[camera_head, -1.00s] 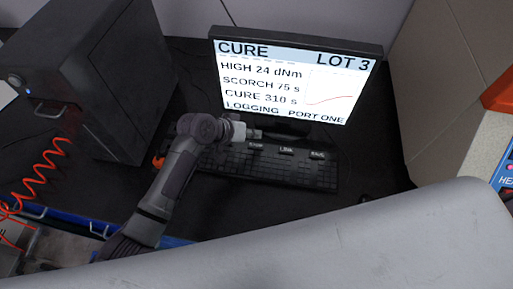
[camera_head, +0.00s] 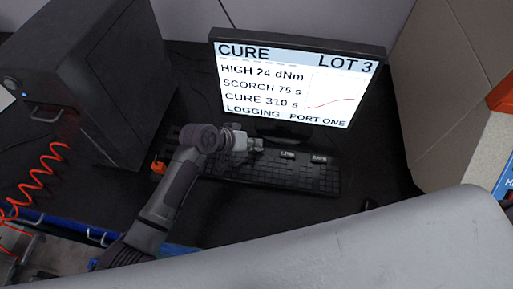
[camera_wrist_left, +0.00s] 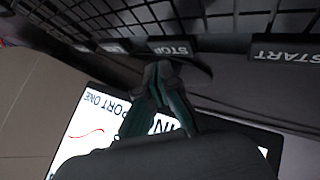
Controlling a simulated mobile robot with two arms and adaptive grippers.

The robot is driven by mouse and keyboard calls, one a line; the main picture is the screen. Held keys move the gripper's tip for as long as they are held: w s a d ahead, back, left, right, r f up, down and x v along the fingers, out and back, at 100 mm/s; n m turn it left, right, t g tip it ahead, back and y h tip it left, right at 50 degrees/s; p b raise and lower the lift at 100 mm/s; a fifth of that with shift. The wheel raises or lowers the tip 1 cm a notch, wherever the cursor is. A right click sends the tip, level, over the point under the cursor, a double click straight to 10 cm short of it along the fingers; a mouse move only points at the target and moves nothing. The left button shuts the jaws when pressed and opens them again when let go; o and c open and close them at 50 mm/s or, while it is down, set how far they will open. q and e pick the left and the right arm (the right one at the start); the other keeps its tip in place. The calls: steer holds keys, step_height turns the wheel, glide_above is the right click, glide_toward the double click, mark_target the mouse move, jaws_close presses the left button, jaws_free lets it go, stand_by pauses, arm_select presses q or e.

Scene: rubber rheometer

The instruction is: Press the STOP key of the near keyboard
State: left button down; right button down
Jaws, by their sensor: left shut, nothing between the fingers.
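The keyboard (camera_head: 285,177) lies on the dark desk below the monitor in the head view. My left gripper (camera_head: 258,146) is over its far edge, with its fingers shut and empty. In the left wrist view, the shut fingertips (camera_wrist_left: 160,72) show just beside the black STOP key (camera_wrist_left: 172,48) with its white label. I cannot tell whether they touch it. The START key (camera_wrist_left: 286,54) is to the right there. In the head view the gripper hides the STOP key; two other labelled keys, one of them (camera_head: 288,155), show to its right. My right gripper is not in view.
The monitor (camera_head: 293,80) stands just behind the keyboard, showing CURE, LOT 3. A dark computer tower (camera_head: 95,75) stands at the left. A dark mouse (camera_head: 368,204) is right of the keyboard. A beige cabinet (camera_head: 445,85) bounds the right side.

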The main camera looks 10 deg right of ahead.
mark_target(255, 150)
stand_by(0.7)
arm_select(q)
steer(key=shift+f, duration=0.45)
steer(key=shift+f+b, duration=0.4)
steer(key=shift+f, duration=0.05)
stand_by(0.7)
steer(key=shift+r, duration=0.15)
steer(key=shift+r+p, duration=0.75)
steer(key=shift+p, duration=0.15)
step_height(255, 150, up, 5)
steer(key=p, duration=0.5)
